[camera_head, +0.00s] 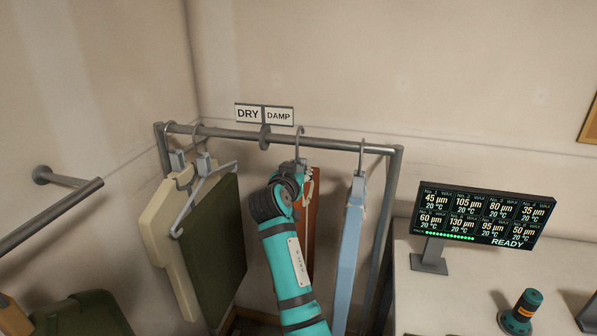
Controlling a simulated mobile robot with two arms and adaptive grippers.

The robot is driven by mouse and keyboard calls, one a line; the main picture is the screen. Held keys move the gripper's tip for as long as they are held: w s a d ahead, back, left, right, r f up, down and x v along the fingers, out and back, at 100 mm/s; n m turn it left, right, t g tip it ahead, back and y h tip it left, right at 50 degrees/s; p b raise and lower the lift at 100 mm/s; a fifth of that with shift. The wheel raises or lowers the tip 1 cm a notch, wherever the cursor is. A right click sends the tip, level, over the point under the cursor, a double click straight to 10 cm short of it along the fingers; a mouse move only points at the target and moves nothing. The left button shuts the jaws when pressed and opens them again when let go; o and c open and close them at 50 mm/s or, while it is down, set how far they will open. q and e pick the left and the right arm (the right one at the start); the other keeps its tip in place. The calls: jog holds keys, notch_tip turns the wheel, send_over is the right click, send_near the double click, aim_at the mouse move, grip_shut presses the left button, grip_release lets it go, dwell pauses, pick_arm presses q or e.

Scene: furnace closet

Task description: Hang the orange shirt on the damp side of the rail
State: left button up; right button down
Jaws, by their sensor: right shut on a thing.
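The metal rail (335,147) carries a sign reading DRY (248,113) on the left and DAMP (279,116) on the right, with a dark divider ring (264,138) below it. The orange shirt (314,225), rust-coloured and seen nearly edge-on, hangs just right of the divider, partly hidden behind my right arm. My right gripper (292,174) is shut on its hanger, just below the rail. The hanger's hook (300,138) reaches up to the rail and appears to loop over it. The fingertips are largely hidden. My left gripper is out of view.
A cream shirt (160,225) and a dark olive shirt (220,245) hang on the dry side. A light blue shirt (350,250) hangs near the right post on the damp side. A display (483,214) stands on the counter (440,295) at right. A wall bar (60,210) juts in at left.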

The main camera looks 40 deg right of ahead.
jog(key=shift+f+b, duration=0.65)
jog(key=shift+f, duration=0.05)
dwell(0.5)
jog(key=c, duration=1)
grip_release()
jog(key=shift+o, duration=0.2)
jog(key=shift+f, duration=0.1)
